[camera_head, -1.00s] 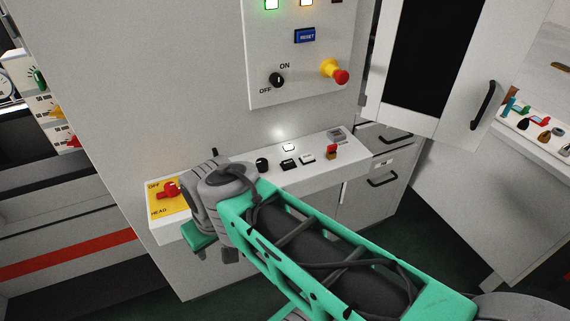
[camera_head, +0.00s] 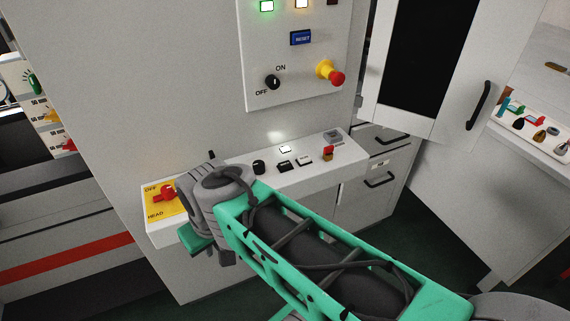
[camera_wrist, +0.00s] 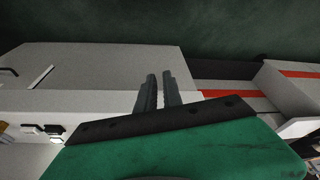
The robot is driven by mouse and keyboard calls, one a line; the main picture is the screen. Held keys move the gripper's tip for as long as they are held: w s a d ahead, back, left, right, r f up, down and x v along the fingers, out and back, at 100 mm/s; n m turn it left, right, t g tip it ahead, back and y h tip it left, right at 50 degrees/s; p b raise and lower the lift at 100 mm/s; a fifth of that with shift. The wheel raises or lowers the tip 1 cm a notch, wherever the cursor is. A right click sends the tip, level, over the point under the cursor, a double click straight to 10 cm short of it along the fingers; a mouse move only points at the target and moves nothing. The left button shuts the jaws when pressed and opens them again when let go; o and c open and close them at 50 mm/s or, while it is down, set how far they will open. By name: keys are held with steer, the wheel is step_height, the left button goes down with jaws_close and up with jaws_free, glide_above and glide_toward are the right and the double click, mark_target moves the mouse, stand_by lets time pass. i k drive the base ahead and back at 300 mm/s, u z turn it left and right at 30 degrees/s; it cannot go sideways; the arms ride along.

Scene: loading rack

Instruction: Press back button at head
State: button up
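A white console (camera_head: 215,222) juts from the tall grey cabinet. It carries a yellow plate (camera_head: 154,205) marked OFF and HEAD with a red switch (camera_head: 165,192), a black knob (camera_head: 259,167), a black button (camera_head: 284,166), a white button (camera_head: 304,160) and a lit white button (camera_head: 285,149). Any BACK label is too small to read. In the head view my green arm crosses in front of the console and hides part of it; the fingers are hidden. In the wrist view my gripper (camera_wrist: 160,76) has its fingers slightly apart and empty, with small buttons (camera_wrist: 55,130) at lower left.
The upright panel above holds a blue RESET button (camera_head: 301,38), an ON/OFF knob (camera_head: 272,82) and a red-yellow emergency button (camera_head: 331,73). An open cabinet door (camera_head: 455,70) and drawers (camera_head: 375,180) are at right.

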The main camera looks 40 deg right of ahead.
mark_target(285, 165)
steer(key=u, duration=1.45)
steer(key=k, duration=0.95)
steer(key=z, duration=0.85)
steer(key=i, duration=0.5)
